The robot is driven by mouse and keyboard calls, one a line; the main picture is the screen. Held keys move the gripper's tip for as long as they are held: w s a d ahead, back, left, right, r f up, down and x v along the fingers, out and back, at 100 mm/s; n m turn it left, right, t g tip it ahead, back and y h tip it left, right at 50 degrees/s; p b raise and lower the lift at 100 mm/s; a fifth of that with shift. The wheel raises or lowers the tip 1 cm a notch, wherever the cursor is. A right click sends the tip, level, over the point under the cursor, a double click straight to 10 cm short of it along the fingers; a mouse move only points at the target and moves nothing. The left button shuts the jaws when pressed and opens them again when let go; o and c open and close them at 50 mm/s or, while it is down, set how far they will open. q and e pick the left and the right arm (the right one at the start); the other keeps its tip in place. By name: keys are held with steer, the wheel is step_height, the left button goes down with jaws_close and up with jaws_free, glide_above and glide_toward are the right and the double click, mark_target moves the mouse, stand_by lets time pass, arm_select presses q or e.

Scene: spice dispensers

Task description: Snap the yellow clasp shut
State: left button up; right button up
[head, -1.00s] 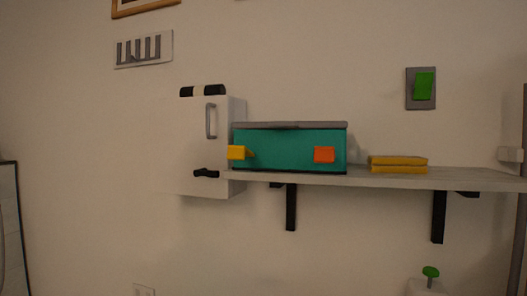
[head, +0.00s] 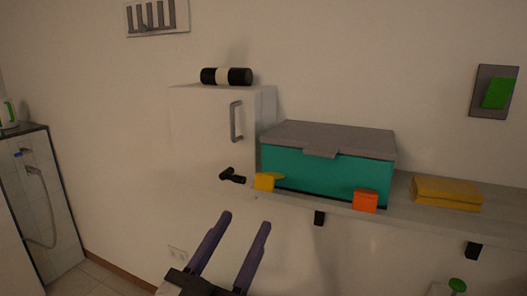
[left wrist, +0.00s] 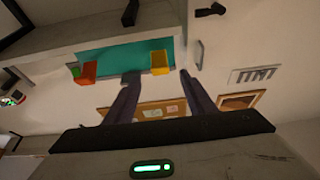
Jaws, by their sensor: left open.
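A teal box (head: 325,178) with a grey lid (head: 335,138) sits on the shelf, lid down. The yellow clasp (head: 266,181) is low on the left of its front and appears to stick outward from the wall. It also shows in the left wrist view (left wrist: 160,62), where the scene is upside down. An orange clasp (head: 365,201) is low on the right of the front; it also shows in the left wrist view (left wrist: 88,72). My left gripper (head: 245,220) is open and empty, below and in front of the yellow clasp, apart from it. My right gripper is out of view.
A white cabinet (head: 205,140) with a grey handle (head: 236,121) and a black knob (head: 232,175) is left of the box. A black and white roll (head: 227,76) lies on top. Yellow blocks (head: 447,193) lie on the shelf (head: 405,208) at right.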

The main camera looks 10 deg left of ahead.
mark_target(263, 185)
arm_select(q)
steer(key=shift+h, duration=0.3)
steer(key=x, duration=0.7)
steer(key=r+x, duration=0.1)
steer(key=x, duration=0.2)
steer(key=shift+w+r+p, duration=0.15)
steer(key=shift+w+p, duration=0.05)
steer(key=shift+p, duration=0.15)
steer(key=shift+c, duration=0.3)
